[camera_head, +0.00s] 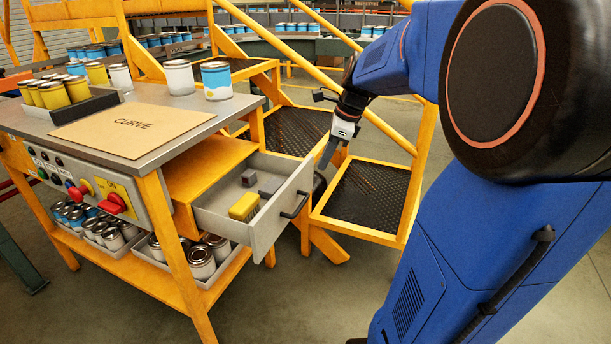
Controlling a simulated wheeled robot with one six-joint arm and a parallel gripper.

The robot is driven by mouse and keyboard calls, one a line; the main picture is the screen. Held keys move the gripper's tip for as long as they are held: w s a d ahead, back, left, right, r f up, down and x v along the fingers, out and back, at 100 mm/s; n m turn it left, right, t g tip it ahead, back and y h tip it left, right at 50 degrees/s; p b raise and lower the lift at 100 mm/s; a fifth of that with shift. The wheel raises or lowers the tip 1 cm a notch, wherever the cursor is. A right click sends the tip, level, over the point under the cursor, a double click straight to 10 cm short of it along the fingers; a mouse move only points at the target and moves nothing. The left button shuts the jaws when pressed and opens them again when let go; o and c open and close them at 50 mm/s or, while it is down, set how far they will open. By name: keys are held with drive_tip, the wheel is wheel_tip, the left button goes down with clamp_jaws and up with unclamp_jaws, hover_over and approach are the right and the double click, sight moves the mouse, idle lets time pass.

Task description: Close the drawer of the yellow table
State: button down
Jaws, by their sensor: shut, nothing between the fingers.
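The yellow table (165,195) stands at the left with a grey top. Its grey drawer (262,228) is pulled out toward the right from an orange housing under the top. The drawer front has a dark bar handle (295,205). Inside lie a yellow brush (244,206) and small grey blocks (269,187). My gripper (325,165) is shut and empty, pointing down just beyond the drawer's far right corner. I cannot tell whether its dark fingertips touch the drawer front.
Yellow stairs with dark mesh steps (368,196) stand right behind the drawer and my gripper. More cans fill the lower shelf (160,283). Floor in front is clear.

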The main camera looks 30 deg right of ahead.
sight(305, 174)
drive_tip(key=shift+w+a+f+m, duration=0.2)
drive_tip(key=shift+w+f+m, duration=0.35)
drive_tip(key=shift+w+f, duration=1)
drive_tip(key=shift+w+a+f+m, duration=0.15)
drive_tip(key=shift+w+f+m, duration=0.35)
drive_tip(key=shift+w+f, duration=0.95)
drive_tip(key=shift+w+a+f+m, duration=0.2)
drive_tip(key=shift+w+f+m, duration=0.35)
drive_tip(key=shift+w+f, duration=1)
drive_tip(key=shift+s+f, duration=0.15)
drive_tip(key=shift+s, duration=0.05)
drive_tip(key=w+a, duration=1.2)
drive_tip(key=w, duration=0.4)
drive_tip(key=shift+w, duration=0.35)
drive_tip(key=shift+w+a, duration=0.1)
drive_tip(key=shift+a, duration=0.05)
